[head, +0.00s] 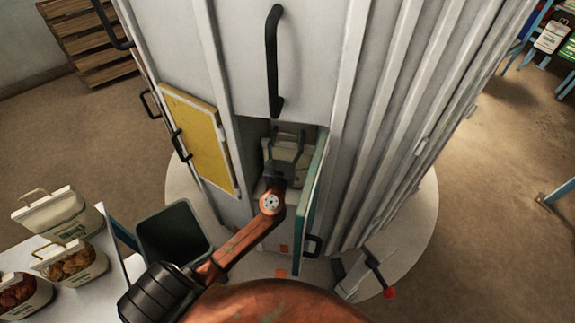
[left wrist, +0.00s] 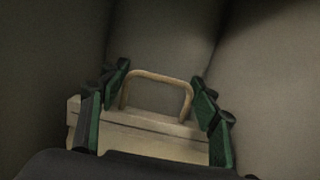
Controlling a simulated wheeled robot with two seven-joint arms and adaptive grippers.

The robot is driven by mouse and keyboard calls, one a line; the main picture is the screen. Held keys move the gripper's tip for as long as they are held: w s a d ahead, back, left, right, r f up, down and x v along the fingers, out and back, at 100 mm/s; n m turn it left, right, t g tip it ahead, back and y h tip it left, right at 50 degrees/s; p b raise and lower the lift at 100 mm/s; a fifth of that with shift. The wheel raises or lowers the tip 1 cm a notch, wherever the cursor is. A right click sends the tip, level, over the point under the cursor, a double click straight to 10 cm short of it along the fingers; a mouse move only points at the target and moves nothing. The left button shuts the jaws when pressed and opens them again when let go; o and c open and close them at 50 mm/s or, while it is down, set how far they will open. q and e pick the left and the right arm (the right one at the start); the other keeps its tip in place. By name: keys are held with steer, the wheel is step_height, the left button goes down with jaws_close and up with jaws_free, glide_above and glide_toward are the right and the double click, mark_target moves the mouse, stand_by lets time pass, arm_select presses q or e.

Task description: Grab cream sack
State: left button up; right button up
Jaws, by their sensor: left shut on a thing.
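The cream sack (head: 284,150) is inside an open compartment low in the tall pale metal cabinet. In the left wrist view the cream sack (left wrist: 140,142) shows its flat top edge and a tan loop handle standing up. My left gripper (head: 289,145) reaches into the compartment. In the left wrist view my left gripper (left wrist: 163,100) has its green-padded fingers on either side of the sack's top, shut on it. The sack's lower part is hidden by the gripper and my arm. My right gripper is not in view.
The compartment's door (head: 312,200) stands open just right of my arm. A yellow door (head: 197,135) is at left. A dark green bin (head: 172,238) stands below it. Other sacks (head: 60,215) sit on a white table at left. A red-tipped lever (head: 380,278) is at lower right.

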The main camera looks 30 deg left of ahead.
arm_select(q)
jaws_close()
steer(key=shift+w+r, duration=0.1)
steer(key=shift+r, duration=0.2)
steer(key=shift+r, duration=0.1)
